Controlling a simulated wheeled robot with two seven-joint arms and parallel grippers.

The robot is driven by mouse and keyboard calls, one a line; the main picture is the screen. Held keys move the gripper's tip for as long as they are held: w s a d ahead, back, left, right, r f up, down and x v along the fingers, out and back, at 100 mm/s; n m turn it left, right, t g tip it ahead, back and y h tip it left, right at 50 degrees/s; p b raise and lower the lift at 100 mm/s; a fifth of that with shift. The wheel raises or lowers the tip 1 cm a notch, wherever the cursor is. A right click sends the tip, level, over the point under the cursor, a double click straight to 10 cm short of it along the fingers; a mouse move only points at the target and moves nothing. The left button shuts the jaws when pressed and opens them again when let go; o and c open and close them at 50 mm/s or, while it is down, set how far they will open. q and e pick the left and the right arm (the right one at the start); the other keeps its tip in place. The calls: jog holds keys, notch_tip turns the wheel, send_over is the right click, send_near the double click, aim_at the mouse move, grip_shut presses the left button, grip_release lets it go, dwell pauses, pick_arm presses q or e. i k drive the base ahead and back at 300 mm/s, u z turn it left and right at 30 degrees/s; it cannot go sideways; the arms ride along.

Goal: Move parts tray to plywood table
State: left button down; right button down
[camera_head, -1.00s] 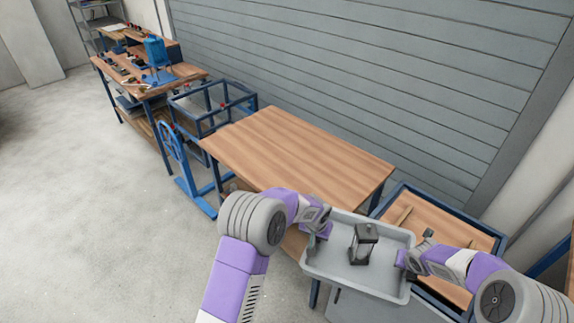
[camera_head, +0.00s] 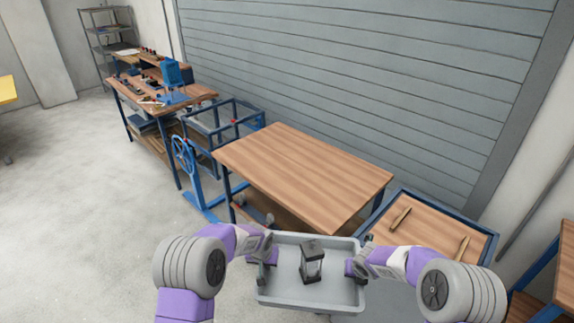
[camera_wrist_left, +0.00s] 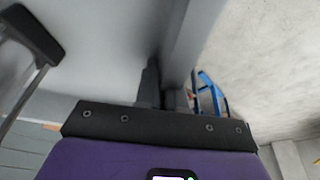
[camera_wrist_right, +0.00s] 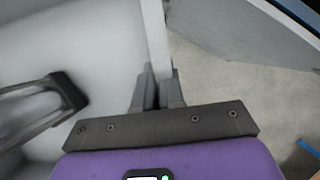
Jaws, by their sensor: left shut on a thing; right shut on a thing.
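The grey parts tray (camera_head: 285,292) is held in front of me at the bottom of the head view, with a dark lantern-like part (camera_head: 312,262) standing in it. My left gripper (camera_head: 264,262) is shut on the tray's left wall; the left wrist view shows its fingers (camera_wrist_left: 172,88) closed on the wall. My right gripper (camera_head: 357,262) is shut on the right wall, and the right wrist view shows its fingers (camera_wrist_right: 158,88) gripping it. The plywood table (camera_head: 305,170), with a bare wooden top, stands just beyond the tray.
A blue-framed wooden surface (camera_head: 430,228) with two small wooden strips is right of the table. A blue frame stand with a handwheel (camera_head: 187,165) is left of it. A workbench (camera_head: 165,98) with tools stands farther left. Grey floor is open at left.

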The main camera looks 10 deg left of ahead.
aim_at(268, 152)
jog(key=u, duration=0.45)
jog(key=i, duration=0.5)
jog(key=u, duration=0.95)
jog(key=i, duration=2.4)
jog(key=z, duration=1.55)
jog(key=i, duration=0.6)
jog(key=z, duration=0.6)
